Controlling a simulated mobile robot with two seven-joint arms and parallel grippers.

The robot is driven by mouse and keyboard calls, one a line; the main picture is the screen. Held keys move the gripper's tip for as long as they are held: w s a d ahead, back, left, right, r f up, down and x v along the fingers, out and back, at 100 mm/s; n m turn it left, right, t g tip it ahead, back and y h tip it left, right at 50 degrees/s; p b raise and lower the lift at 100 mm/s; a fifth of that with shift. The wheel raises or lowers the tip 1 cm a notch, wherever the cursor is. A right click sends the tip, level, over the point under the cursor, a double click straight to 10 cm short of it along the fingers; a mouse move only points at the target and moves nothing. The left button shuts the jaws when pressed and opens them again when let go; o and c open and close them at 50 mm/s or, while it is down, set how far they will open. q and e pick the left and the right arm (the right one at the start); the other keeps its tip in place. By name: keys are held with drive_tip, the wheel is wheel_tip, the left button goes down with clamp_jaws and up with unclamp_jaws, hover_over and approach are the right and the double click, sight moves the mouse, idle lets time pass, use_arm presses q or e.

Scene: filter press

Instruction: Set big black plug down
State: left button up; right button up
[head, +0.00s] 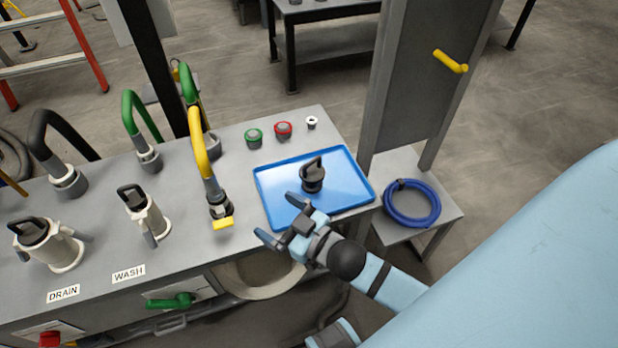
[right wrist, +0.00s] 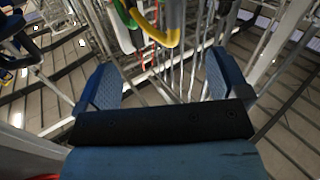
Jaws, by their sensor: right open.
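A black plug (head: 313,176) with a looped handle stands upright on the blue tray (head: 264,192) in the head view. The tray lies on the right end of the grey bench. My right gripper (head: 280,219) is at the tray's near left edge, in front of the plug and apart from it. Its fingers are spread and nothing is between them. In the right wrist view, both blue fingers (right wrist: 161,85) are wide apart with an empty gap. The plug does not show there. My left gripper is not in view.
A yellow hose (head: 201,150) ends left of the tray. Black plugs sit in the DRAIN port (head: 48,245) and WASH port (head: 146,215). Green and red buttons (head: 283,130) are behind the tray. A coiled blue hose (head: 412,203) lies on a low stand at right, beside a grey post.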

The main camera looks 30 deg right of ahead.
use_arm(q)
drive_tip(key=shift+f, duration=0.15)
use_arm(e)
drive_tip(key=s+d+f+m+g+h, duration=0.1)
drive_tip(key=s+f+m+g+h, duration=0.1)
drive_tip(key=s+f+g, duration=0.4)
drive_tip(key=s+f, duration=0.3)
drive_tip(key=f, duration=0.1)
drive_tip(key=shift+f, duration=0.3)
use_arm(q)
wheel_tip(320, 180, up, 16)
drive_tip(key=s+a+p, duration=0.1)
drive_tip(key=p, duration=2)
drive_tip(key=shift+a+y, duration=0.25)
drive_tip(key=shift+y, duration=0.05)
use_arm(e)
wheel_tip(320, 180, up, 16)
drive_tip(key=s+d+h, duration=0.1)
drive_tip(key=shift+d+f, duration=0.15)
drive_tip(key=shift+d, duration=0.15)
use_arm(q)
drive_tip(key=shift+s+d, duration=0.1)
use_arm(e)
drive_tip(key=shift+a+r, duration=0.1)
drive_tip(key=shift+r, duration=0.2)
drive_tip(key=shift+f, duration=0.1)
